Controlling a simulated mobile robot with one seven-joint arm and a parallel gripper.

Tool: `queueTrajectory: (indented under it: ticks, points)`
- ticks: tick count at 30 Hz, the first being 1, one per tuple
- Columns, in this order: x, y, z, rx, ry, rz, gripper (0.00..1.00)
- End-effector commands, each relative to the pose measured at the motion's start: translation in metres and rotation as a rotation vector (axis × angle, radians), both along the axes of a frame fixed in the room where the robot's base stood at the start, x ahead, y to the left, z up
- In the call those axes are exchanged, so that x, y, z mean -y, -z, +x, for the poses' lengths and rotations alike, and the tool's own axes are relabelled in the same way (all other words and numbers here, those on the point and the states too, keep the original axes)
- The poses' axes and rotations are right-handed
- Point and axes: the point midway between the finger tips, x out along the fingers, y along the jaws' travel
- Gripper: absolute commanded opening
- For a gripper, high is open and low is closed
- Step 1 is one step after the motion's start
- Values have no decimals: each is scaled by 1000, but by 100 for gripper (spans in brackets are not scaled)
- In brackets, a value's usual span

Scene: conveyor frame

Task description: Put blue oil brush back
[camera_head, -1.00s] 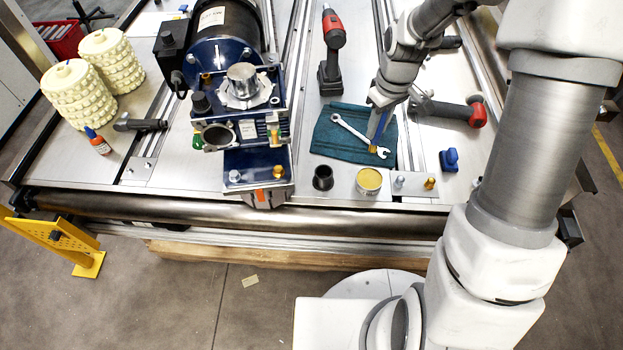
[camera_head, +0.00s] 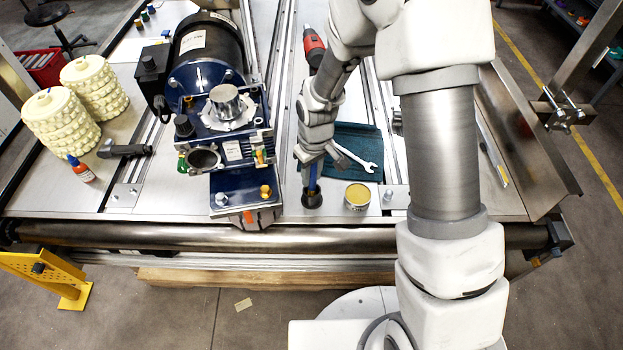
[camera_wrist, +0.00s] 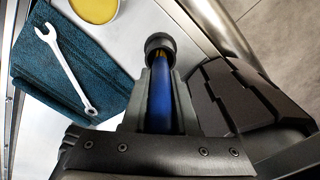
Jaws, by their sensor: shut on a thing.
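The blue oil brush (camera_head: 312,173) is held upright, tip down, in my gripper (camera_head: 309,164). The wrist view also shows its blue handle (camera_wrist: 161,108) between the fingers (camera_wrist: 164,92). Its lower end is at the mouth of the small black cup (camera_head: 312,200), which also shows in the wrist view (camera_wrist: 158,42). I cannot tell how deep the tip sits in the cup. The open tin of yellow grease (camera_head: 357,195) stands to the right of the cup and also shows in the wrist view (camera_wrist: 95,8).
A wrench (camera_head: 352,157) lies on a teal cloth (camera_head: 366,142) behind the tin. A blue motor assembly (camera_head: 215,120) stands left of the cup. A red drill (camera_head: 314,46) is behind my arm. The metal roller (camera_head: 200,237) runs along the front edge.

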Motion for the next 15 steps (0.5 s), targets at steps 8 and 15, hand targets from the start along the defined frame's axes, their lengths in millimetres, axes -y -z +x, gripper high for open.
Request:
queueTrajectory:
  ticks: [8,15]
  points:
    - [0,21,0,1,-1,1,0]
    - [0,25,0,1,-1,1,0]
